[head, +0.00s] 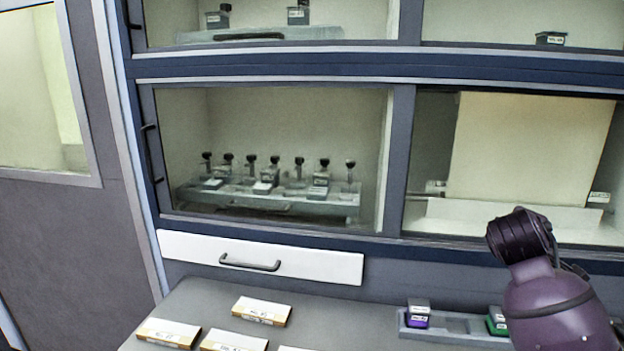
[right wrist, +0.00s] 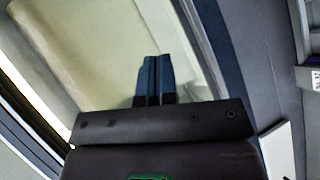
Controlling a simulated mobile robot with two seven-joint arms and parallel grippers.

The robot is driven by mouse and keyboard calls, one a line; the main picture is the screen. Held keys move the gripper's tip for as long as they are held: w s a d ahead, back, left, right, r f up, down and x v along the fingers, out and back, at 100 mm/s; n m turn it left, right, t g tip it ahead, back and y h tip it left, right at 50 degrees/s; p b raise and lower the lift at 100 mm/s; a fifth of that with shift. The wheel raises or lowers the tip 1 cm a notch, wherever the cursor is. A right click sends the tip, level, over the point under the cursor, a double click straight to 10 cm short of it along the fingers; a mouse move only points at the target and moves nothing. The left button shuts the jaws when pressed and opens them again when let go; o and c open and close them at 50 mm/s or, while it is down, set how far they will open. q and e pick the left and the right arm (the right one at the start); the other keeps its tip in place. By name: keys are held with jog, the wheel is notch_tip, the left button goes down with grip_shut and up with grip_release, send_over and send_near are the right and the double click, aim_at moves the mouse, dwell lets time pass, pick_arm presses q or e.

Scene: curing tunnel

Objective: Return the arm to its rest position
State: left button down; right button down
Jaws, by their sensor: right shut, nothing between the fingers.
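My right arm (head: 545,290) comes in at the lower right of the head view, dark and purple. Its gripper does not show in that view. In the right wrist view my right gripper (right wrist: 153,80) is shut, its two blue fingers side by side with nothing between them. Behind the fingers are a pale panel and a dark blue frame edge, out of focus. My left gripper is not in view.
A glazed cabinet (head: 400,150) fills the back, with a rack (head: 340,208) of several stoppered items inside. A white drawer (head: 310,265) sits below. Several labelled boxes (head: 262,310) lie on the grey counter (head: 340,310). A tray (head: 450,326) holds small purple and green containers.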

jog(key=s+a+f+m+g+y, duration=0.15)
jog(key=s+a+f, duration=0.25)
jog(key=s+f, duration=0.5)
jog(key=s+a+f+m+g+y, duration=0.1)
jog(key=s+a+f+y, duration=0.2)
jog(key=s+f, duration=0.65)
jog(key=s+a+f+m+g+y, duration=0.2)
jog(key=s+a+f, duration=0.2)
jog(key=s, duration=0.4)
jog(key=s+a+f+m+g+y, duration=0.1)
jog(key=s+a+f+m+y, duration=0.15)
jog(key=s+f, duration=0.4)
jog(key=w+a+f+t, duration=0.1)
jog(key=w+f+t, duration=0.4)
jog(key=f+t, duration=0.2)
jog(key=shift+w+f+n+t, duration=0.35)
jog(key=shift+w+f+n, duration=0.05)
jog(key=shift+f, duration=0.6)
